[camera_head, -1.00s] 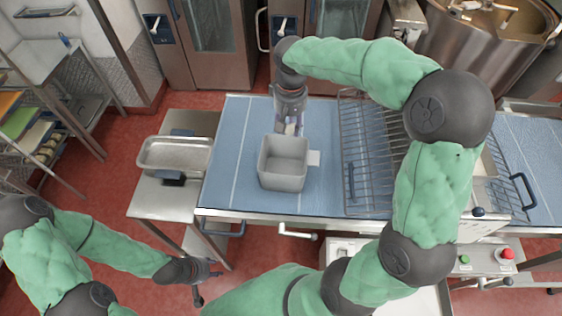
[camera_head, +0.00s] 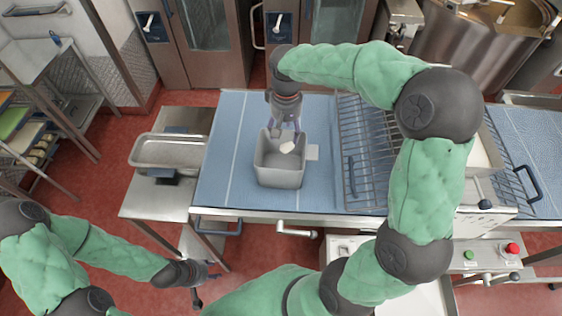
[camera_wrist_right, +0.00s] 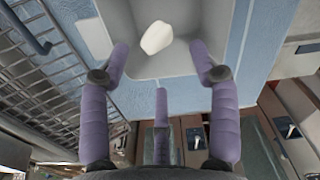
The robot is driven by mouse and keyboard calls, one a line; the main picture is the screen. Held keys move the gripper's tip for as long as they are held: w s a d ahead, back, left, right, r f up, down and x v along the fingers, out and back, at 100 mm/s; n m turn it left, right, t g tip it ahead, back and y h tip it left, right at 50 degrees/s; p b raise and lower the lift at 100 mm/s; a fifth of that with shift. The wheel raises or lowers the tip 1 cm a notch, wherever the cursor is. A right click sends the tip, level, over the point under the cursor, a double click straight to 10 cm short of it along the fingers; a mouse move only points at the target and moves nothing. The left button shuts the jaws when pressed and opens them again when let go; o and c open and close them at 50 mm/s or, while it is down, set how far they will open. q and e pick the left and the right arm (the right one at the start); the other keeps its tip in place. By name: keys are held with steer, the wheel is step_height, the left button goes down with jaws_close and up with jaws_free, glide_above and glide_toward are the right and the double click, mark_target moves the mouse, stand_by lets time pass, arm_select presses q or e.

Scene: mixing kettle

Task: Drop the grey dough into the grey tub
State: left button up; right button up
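The grey tub (camera_head: 279,177) stands on the blue work surface, its open top facing up. The dough (camera_head: 287,147), a small off-white lump, shows within the tub's opening, below my right gripper (camera_head: 284,132). In the right wrist view the dough (camera_wrist_right: 156,38) appears against the inside of the tub (camera_wrist_right: 185,62), clear of the fingers. I cannot tell whether it rests on the tub's floor. My right gripper (camera_wrist_right: 162,62) is open and empty, its purple fingers spread at the tub's far rim. My left gripper (camera_head: 206,277) hangs low at the lower left, away from the tub; its fingers are too small to judge.
A wire rack (camera_head: 362,160) lies right of the tub. A metal tray (camera_head: 168,152) sits on a side table to the left. A white tag (camera_head: 312,152) sticks out at the tub's right side. The blue surface (camera_head: 220,165) left of the tub is clear.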

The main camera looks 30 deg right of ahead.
steer(key=shift+r, duration=0.1)
step_height(320, 180, up, 12)
stand_by(0.7)
stand_by(0.3)
